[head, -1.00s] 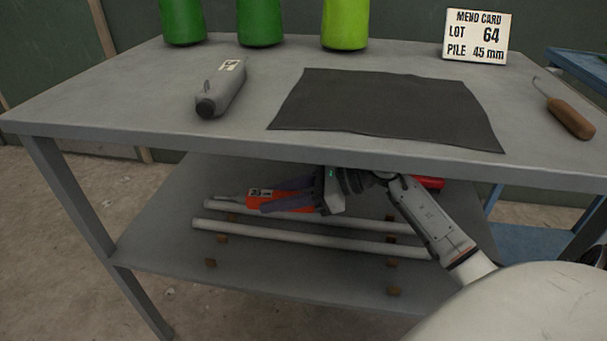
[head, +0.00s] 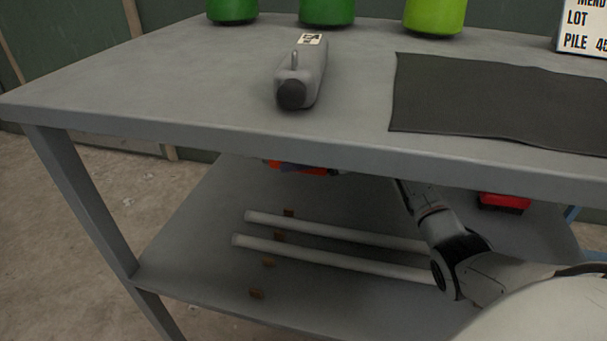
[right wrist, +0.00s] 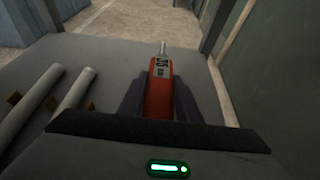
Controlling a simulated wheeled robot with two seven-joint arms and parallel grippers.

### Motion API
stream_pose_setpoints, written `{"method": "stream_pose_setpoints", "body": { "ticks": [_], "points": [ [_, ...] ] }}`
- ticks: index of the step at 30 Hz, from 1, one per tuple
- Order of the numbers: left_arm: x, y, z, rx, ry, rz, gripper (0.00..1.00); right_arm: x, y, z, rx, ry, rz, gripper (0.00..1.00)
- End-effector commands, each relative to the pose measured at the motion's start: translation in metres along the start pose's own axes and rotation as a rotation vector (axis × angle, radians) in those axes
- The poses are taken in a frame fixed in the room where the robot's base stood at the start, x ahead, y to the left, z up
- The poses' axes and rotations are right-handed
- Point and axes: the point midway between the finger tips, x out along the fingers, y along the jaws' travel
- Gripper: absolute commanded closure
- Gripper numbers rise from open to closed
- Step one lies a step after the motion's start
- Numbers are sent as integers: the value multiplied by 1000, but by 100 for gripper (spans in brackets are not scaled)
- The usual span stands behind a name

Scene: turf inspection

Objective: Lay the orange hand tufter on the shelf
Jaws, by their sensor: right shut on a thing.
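The orange hand tufter (right wrist: 159,90) is between the two dark fingers of my right gripper (right wrist: 158,97), which is shut on it. Its metal tip and dark label point away from the wrist. In the head view only a strip of the orange tufter (head: 305,169) shows under the tabletop edge, toward the back of the lower shelf (head: 200,245). The tabletop hides the rest of it and most of the gripper. The shelf (right wrist: 105,65) also shows beneath it in the wrist view. I cannot tell whether the tufter touches the shelf. My left gripper is not in view.
Two pale rods (head: 330,258) lie on the shelf by small brown blocks (head: 257,293). A red object (head: 503,202) is at the shelf's right. Above, the tabletop (head: 180,85) carries a grey tool (head: 304,72), a dark mat (head: 490,100), green containers (head: 327,10) and a card (head: 585,28).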

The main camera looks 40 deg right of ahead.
Motion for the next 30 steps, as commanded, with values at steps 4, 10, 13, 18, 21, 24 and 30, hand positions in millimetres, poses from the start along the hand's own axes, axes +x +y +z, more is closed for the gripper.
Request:
{"method": "stream_pose_setpoints", "body": {
  "ticks": [4, 10, 13, 18, 21, 24, 30],
  "points": [
    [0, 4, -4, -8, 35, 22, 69, 10, 0, -23, 2, -6, 0, 100],
    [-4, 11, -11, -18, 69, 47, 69, 18, -1, -41, -1, -5, -2, 100],
    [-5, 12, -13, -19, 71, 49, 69, 18, -1, -41, -3, -4, -2, 100],
    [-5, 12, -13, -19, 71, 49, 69, 17, -1, -41, -3, -4, -2, 100],
    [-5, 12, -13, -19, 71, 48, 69, 18, -1, -44, -2, -4, -2, 100],
    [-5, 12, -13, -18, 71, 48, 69, 19, 0, -46, -1, 0, 0, 55],
    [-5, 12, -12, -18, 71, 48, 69, 19, 0, -46, -1, 0, 0, 50]
  ]
}}
